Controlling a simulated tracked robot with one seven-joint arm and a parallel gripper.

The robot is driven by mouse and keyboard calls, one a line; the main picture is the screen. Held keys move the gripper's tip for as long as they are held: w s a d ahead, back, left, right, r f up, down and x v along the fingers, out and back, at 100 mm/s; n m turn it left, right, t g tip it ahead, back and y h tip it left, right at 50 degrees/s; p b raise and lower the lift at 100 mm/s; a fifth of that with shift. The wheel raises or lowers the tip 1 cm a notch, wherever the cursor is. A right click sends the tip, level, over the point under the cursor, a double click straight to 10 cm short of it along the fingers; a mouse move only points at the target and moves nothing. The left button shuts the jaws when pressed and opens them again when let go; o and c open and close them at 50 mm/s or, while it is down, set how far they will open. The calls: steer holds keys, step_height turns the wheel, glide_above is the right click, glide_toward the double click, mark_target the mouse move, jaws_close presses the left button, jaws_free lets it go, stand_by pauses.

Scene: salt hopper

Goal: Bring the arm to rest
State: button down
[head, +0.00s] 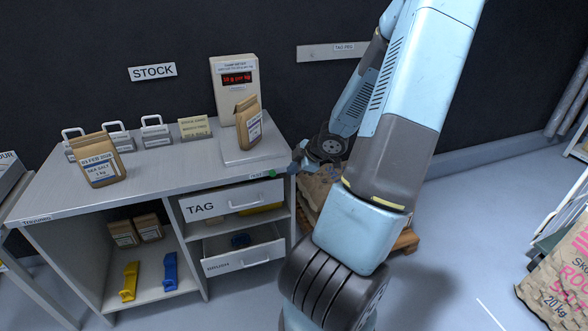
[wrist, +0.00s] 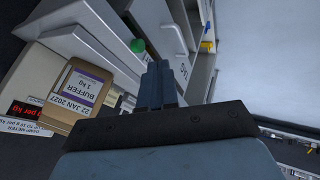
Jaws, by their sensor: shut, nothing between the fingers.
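My arm rises on the right of the head view, bends at the top and comes down behind itself towards the bench. My gripper (head: 298,158) is just off the bench's right edge, partly hidden by its own wrist. In the wrist view its two dark fingers (wrist: 159,82) are together with nothing between them. They point towards the bench corner beside a round green part (wrist: 137,46), which also shows on the bench's front edge in the head view (head: 272,173). I cannot tell whether the fingers touch the bench.
The bench (head: 160,185) carries a brown bag (head: 249,123) by the damp meter (head: 233,78), another bag (head: 100,163) and several metal-handled blocks. The lower drawer (head: 243,256) stands open. Behind my arm is a sack (head: 316,186) on a pallet (head: 405,241).

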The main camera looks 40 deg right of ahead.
stand_by(0.7)
steer(key=s+a+r+m+g+h, duration=0.1)
steer(key=a+r+m+h, duration=0.15)
steer(key=r, duration=0.45)
steer(key=s+a+r+m+h, duration=0.1)
steer(key=a+r+m+h, duration=0.15)
steer(key=r, duration=0.35)
steer(key=s+a+r+m+g+h, duration=0.1)
steer(key=s+a+r+m+h, duration=0.15)
steer(key=r, duration=0.45)
steer(key=s+a+r+m+y, duration=0.4)
steer(key=s+a+r, duration=0.6)
steer(key=s+a, duration=0.4)
steer(key=shift+s+a+r+m+y, duration=0.3)
steer(key=shift+a+m+y, duration=0.05)
steer(key=shift+m, duration=0.4)
